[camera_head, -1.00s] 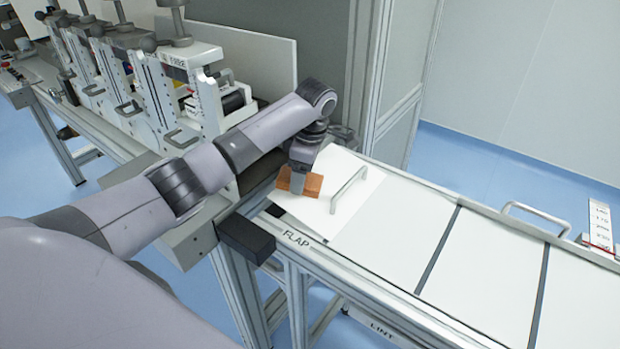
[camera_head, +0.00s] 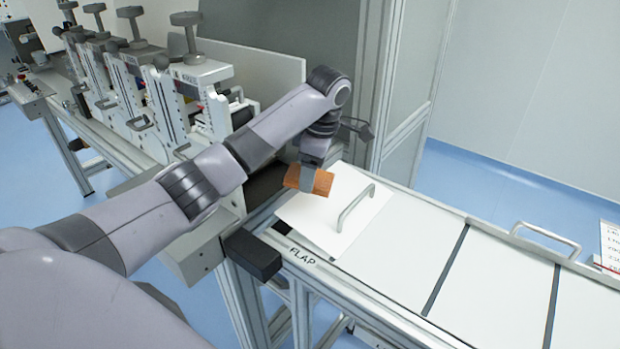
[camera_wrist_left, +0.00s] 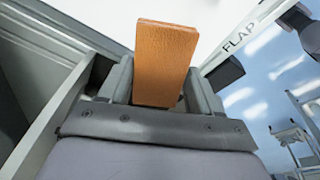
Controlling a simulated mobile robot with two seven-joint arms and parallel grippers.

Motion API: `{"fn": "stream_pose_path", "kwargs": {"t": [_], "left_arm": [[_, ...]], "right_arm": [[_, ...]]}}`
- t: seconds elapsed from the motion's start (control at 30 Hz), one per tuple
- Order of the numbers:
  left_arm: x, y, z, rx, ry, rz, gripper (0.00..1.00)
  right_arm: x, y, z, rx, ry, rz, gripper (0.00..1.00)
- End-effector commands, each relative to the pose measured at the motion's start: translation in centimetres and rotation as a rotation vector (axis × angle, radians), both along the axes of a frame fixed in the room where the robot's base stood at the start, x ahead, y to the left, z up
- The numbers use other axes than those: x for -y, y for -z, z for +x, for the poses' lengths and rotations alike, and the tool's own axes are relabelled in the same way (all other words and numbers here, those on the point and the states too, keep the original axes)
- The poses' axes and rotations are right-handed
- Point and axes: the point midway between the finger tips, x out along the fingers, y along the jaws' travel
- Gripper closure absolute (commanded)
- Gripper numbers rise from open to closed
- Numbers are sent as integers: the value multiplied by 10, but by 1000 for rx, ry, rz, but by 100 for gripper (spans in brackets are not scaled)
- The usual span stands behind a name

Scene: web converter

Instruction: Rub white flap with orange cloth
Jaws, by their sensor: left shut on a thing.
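The white flap (camera_head: 330,232) lies at the left end of the white-topped table, tilted a little, with a metal handle (camera_head: 356,205) on it. The label "FLAP" is on the frame edge beside it. My left gripper (camera_head: 308,178) is shut on the orange cloth (camera_head: 321,183), a folded block, at the flap's upper left edge. In the left wrist view the orange cloth (camera_wrist_left: 166,60) stands out between the two fingers, with the white flap (camera_wrist_left: 212,25) behind it. I cannot tell whether the cloth touches the flap. My right gripper is not in view.
A row of grey machine units (camera_head: 185,100) stands at the left. A tall grey cabinet frame (camera_head: 395,130) rises behind the flap. White panels (camera_head: 490,275) with another handle (camera_head: 545,238) extend right. A black block (camera_head: 252,254) sticks out at the table's left corner.

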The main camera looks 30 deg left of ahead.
Motion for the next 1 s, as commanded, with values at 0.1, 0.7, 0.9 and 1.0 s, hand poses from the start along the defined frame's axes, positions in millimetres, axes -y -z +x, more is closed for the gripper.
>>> {"fn": "stream_pose_path", "kwargs": {"t": [0.1,0.7,0.9,1.0], "left_arm": [[1,-3,0,0,1,0,66],[5,-31,0,4,2,0,66],[6,-32,0,1,1,-1,66],[6,-32,0,1,1,-1,66]], "right_arm": [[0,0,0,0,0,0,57],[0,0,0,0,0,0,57],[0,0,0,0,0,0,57],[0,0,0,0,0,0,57]]}}
